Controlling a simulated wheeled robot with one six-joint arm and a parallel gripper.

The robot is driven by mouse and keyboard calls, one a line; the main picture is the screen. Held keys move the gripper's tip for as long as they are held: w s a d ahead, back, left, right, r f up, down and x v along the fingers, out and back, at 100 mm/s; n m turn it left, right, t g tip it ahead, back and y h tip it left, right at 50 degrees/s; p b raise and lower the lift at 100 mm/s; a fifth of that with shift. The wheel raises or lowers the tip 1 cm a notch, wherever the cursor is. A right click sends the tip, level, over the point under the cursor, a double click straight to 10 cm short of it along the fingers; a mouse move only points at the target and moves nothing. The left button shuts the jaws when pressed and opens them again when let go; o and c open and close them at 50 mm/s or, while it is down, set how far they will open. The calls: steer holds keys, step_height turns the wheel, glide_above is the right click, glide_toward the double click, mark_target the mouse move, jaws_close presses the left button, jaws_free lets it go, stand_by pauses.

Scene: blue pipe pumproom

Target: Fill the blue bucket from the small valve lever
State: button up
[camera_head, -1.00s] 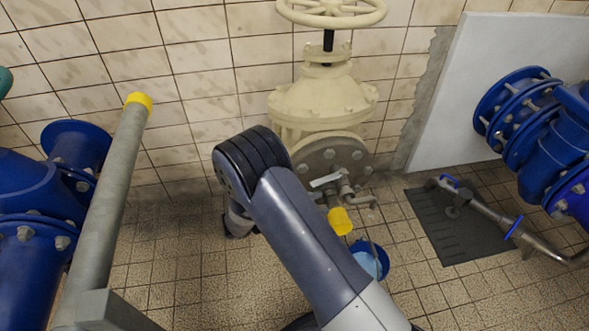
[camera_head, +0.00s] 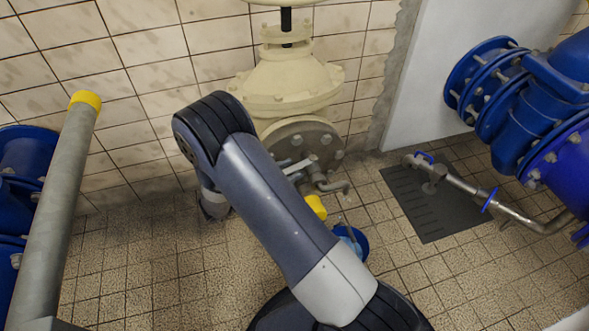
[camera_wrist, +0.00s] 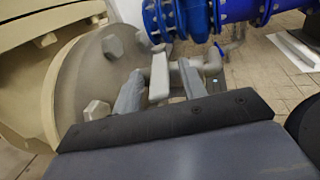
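The small valve lever (camera_head: 297,168) shows just past my arm in the head view, on a small tap below the cream valve. In the wrist view the pale lever (camera_wrist: 159,76) stands between the two fingers of my gripper (camera_wrist: 161,88), with a visible gap on each side. The tap's spout (camera_head: 335,187) points right. The blue bucket (camera_head: 359,239) stands on the floor below, partly hidden by my arm. Something light blue shows inside it; I cannot tell whether it is water.
The cream valve (camera_head: 287,80) and its round flange (camera_head: 325,148) stand close behind my arm. A grey pipe with a yellow cap (camera_head: 86,99) rises at the left. Blue pipework (camera_head: 520,95) and a dark floor mat (camera_head: 410,208) are at the right.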

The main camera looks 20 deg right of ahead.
mark_target(299, 166)
steer(key=shift+x, duration=1.25)
steer(key=shift+c, duration=0.4)
jaws_close()
